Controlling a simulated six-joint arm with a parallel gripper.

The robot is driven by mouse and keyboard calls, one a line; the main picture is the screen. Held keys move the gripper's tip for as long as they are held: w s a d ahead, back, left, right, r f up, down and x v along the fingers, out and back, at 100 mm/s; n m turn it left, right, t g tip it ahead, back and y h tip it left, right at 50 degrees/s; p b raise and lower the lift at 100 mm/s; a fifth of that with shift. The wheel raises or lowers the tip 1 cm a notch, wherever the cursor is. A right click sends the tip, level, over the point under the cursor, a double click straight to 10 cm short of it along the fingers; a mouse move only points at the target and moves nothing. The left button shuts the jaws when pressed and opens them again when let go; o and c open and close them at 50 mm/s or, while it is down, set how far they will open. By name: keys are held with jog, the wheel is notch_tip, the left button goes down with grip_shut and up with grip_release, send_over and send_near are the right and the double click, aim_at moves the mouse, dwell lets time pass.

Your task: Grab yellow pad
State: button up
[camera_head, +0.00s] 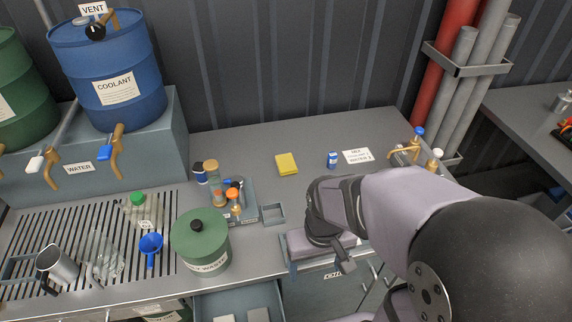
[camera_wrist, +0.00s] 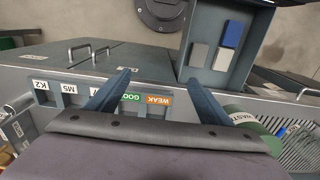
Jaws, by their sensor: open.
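The yellow pad (camera_head: 286,164) lies flat on the grey bench top in the head view, toward the back middle. My gripper (camera_head: 318,264) is at the front edge of the bench, nearer the camera and to the right of the pad, partly hidden by my arm. In the wrist view my gripper (camera_wrist: 159,78) shows two blue fingers spread apart with nothing between them, facing the bench front and floor. The yellow pad is not visible in the wrist view.
An open drawer (camera_wrist: 245,80) holds blue, grey and white blocks. A green waste pot (camera_head: 200,240), a bottle tray (camera_head: 247,214) and a small square dish (camera_head: 273,214) stand left of my gripper. A small blue item (camera_head: 332,159) and white label card (camera_head: 357,156) are right of the pad.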

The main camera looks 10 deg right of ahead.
aim_at(286, 163)
jog(key=w+f+t+b, duration=0.1)
jog(key=w+f, duration=0.1)
jog(key=w, duration=0.4)
jog(key=w+d+f+t+b, duration=0.1)
jog(key=w+f+t+b, duration=0.1)
jog(key=w, duration=0.5)
jog(key=w+d+f+t+b, duration=0.1)
jog(key=w+f+t+b, duration=0.1)
jog(key=w, duration=0.5)
jog(key=shift+d+f, duration=0.2)
jog(key=shift+f, duration=0.1)
jog(key=w+f+t+b, duration=0.1)
jog(key=w+t, duration=0.1)
jog(key=w, duration=0.3)
jog(key=w+d+f+t+b, duration=0.1)
jog(key=w+t+b, duration=0.1)
jog(key=w, duration=0.4)
jog(key=w+f+t+b, duration=0.1)
jog(key=w+t, duration=0.1)
jog(key=w, duration=0.4)
jog(key=shift+w+d+f+t+b, duration=0.2)
jog(key=shift+w+d+t+b, duration=0.1)
jog(key=shift+d+t, duration=0.1)
jog(key=shift+w+r+t, duration=0.15)
jog(key=shift+w+t, duration=0.15)
jog(key=shift+w, duration=0.05)
jog(key=shift+p+x, duration=0.35)
jog(key=shift+x, duration=0.7)
jog(key=shift+p+x, duration=0.95)
jog(key=shift+x, duration=1.6)
